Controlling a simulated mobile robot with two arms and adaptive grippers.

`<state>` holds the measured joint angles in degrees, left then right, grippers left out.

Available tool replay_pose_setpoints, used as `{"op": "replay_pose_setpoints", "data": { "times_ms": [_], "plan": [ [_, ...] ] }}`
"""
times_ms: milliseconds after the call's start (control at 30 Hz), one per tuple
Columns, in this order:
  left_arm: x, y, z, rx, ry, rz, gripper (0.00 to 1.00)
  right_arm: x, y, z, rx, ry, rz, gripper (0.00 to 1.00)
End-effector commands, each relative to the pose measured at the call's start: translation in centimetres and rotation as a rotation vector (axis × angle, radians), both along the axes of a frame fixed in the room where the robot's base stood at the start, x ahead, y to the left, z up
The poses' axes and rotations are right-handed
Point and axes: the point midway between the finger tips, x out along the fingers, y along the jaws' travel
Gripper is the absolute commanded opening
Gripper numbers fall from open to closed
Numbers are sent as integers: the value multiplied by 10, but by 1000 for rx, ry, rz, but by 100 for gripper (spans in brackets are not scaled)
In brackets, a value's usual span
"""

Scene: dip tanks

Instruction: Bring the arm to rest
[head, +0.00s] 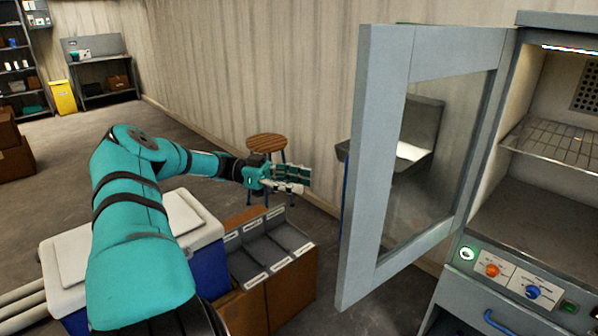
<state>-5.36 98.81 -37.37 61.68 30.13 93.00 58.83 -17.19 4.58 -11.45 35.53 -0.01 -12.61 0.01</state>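My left arm (135,200) is teal with dark bands. It comes in from the bottom left, bends at a raised elbow and reaches right. My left gripper (300,181) is in mid-picture, pointing right, in front of the wall and short of the open cabinet door. Its fingers lie near each other in this view, and I cannot tell whether they are parted. No object shows in it. My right gripper is not in view.
An open grey glass-paned door (375,150) stands right of the gripper, hinged on a cabinet (475,290) with a lit wire-shelf interior. Below the gripper is a brown box with labelled grey tanks (268,252). A white-and-blue cooler (205,262) sits under the arm. A wooden stool (266,142) stands behind.

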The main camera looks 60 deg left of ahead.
Motion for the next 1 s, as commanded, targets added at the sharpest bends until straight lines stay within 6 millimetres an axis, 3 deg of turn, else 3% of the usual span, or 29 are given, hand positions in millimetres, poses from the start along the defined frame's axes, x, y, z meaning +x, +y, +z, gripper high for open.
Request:
{"op": "replay_pose_setpoints", "data": {
  "times_ms": [333,467,567,767,867,1000],
  "plan": [
    [0,0,-2,-1,1,2,40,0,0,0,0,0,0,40],
    [6,4,-29,5,-4,57,40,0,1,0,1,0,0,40],
    [17,12,-81,30,-6,167,40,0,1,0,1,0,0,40],
    [25,22,-231,141,55,462,40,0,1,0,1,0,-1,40],
    [15,18,-307,213,126,587,40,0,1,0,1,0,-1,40],
    [-13,-1,-410,321,261,725,40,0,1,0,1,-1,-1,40]
  ]
}}
